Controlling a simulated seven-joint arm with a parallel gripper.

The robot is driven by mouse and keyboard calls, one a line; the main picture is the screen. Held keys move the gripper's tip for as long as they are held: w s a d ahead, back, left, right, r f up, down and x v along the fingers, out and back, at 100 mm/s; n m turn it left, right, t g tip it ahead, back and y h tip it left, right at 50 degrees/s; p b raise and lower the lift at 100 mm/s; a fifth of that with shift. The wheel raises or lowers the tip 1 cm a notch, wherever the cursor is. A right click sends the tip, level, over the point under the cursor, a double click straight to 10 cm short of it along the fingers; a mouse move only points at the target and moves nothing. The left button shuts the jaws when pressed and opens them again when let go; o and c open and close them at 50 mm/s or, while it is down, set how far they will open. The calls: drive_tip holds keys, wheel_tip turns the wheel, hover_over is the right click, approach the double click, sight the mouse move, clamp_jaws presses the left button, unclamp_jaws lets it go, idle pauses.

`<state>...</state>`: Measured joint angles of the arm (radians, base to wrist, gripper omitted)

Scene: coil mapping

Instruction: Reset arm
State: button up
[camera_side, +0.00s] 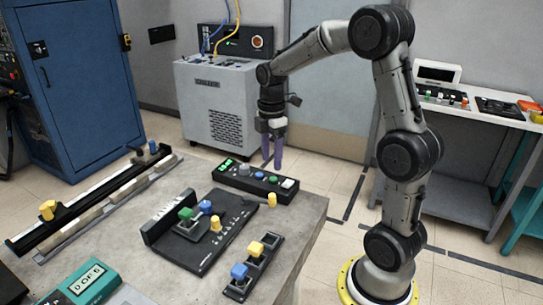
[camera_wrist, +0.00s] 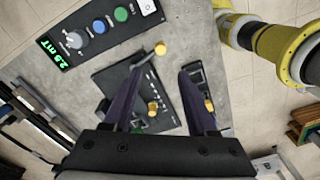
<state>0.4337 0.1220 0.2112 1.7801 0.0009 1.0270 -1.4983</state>
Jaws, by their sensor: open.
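My gripper (camera_side: 271,152) hangs from the bent arm in the side view, above the back edge of the stone table (camera_side: 120,189). Its two purple fingers point down. In the wrist view my gripper (camera_wrist: 160,92) has its fingers apart with nothing held between them. Below it lies a black board (camera_side: 240,231) with a green knob (camera_side: 186,213), a blue knob (camera_side: 206,207) and a yellow knob (camera_side: 216,224). The fingers hide part of this board in the wrist view.
A control box (camera_side: 255,182) with a lit green display lies at the table's back. A small block with blue (camera_side: 239,272) and yellow knobs sits in front. A black rail (camera_side: 85,208) runs along the left. A teal meter (camera_side: 82,284) stands at front left.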

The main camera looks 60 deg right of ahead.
drive_tip(key=s+a+r+t, duration=0.3)
drive_tip(key=s+a+r, duration=0.2)
drive_tip(key=a+r, duration=0.5)
drive_tip(key=s+a+f+m+t, duration=0.1)
drive_tip(key=s+a+m, duration=0.1)
drive_tip(key=s+m, duration=0.4)
drive_tip(key=s+a+f+m+t, duration=0.1)
drive_tip(key=s+a+f+m, duration=0.1)
drive_tip(key=s+m, duration=0.4)
drive_tip(key=shift+s+a+t, duration=0.25)
drive_tip(key=shift+a+t, duration=0.05)
drive_tip(key=shift+a, duration=0.55)
